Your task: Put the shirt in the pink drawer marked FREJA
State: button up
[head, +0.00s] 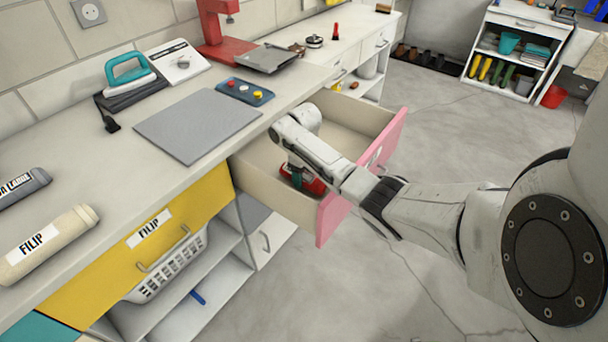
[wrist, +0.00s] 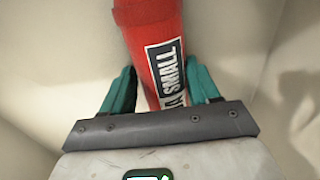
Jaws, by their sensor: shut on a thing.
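The pink-fronted drawer (head: 330,219) is pulled open below the counter, with a pale inside. Its label is not readable behind my arm. A red rolled bundle (head: 315,186), which looks like a rolled shirt, is low inside the drawer near its front. In the wrist view the red roll (wrist: 152,50) carries a white label ending in "A SMALL". My gripper (head: 298,179) reaches down into the drawer; its teal fingers (wrist: 162,88) are closed on both sides of the roll. Whether the roll touches the drawer floor is unclear.
A cream roll marked FILIP (head: 45,245) and a grey roll (head: 20,187) lie on the counter (head: 105,185). A yellow FILIP drawer (head: 135,260) is shut at left. A grey mat (head: 197,125) and a blue button panel (head: 245,91) lie near the counter edge. Floor right of the drawer is clear.

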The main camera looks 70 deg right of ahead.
jog(key=shift+f, duration=0.15)
jog(key=o, duration=1.1)
jog(key=shift+o, duration=0.2)
notch_tip(320, 180, up, 12)
jog(key=shift+r+p, duration=0.2)
jog(key=shift+p, duration=0.25)
